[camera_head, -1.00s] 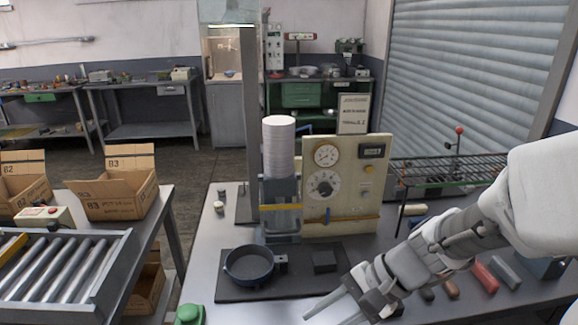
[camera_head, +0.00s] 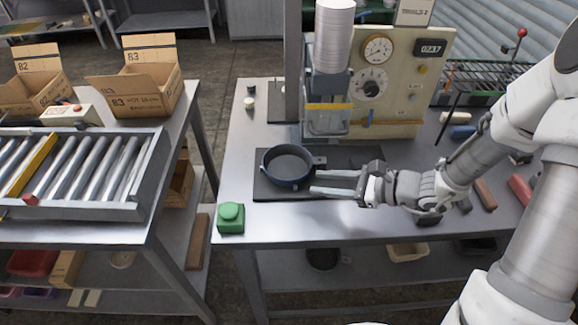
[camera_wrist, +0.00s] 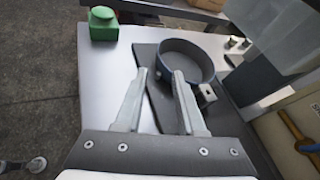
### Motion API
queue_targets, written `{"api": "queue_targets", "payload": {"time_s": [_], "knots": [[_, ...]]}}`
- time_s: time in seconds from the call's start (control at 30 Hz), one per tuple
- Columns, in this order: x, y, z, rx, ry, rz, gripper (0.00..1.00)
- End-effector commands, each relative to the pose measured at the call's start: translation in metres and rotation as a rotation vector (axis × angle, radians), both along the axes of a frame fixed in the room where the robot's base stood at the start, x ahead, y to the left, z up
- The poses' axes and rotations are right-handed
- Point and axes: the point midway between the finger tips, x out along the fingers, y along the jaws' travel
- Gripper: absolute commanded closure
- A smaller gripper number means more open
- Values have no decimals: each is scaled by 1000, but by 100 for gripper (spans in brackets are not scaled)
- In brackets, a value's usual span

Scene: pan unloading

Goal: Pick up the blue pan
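The blue pan (camera_head: 287,165) sits upright on a dark mat (camera_head: 268,192) on the metal bench, with its short handle stub pointing right in the head view. It also shows in the wrist view (camera_wrist: 187,62), ahead of the fingers, its stub (camera_wrist: 205,93) towards the gripper. My gripper (camera_head: 312,182) is open and empty, just right of the pan at low height, its fingers pointing left at it. In the wrist view my gripper (camera_wrist: 159,75) has its two fingers apart with mat and bench between them. I cannot tell whether a finger touches the pan.
A machine with a white stacked column (camera_head: 333,35) and a gauge panel (camera_head: 397,75) stands behind the pan. A green button box (camera_head: 231,217) sits at the bench's front left corner. A roller conveyor (camera_head: 75,172) and cardboard boxes (camera_head: 137,82) stand on the left. Tools lie on the right.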

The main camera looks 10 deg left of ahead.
Motion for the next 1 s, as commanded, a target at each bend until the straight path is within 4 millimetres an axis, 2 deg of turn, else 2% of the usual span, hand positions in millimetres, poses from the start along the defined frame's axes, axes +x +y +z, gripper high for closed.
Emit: {"api": "queue_targets", "payload": {"time_s": [0.1,0.23,0.47,0.8,1.0], "knots": [[5,24,-10,1,1,5,62],[10,43,-18,0,0,5,62],[14,57,-23,-1,-1,2,62],[24,98,-38,0,-1,3,62],[26,101,-39,-1,-2,1,62]]}}
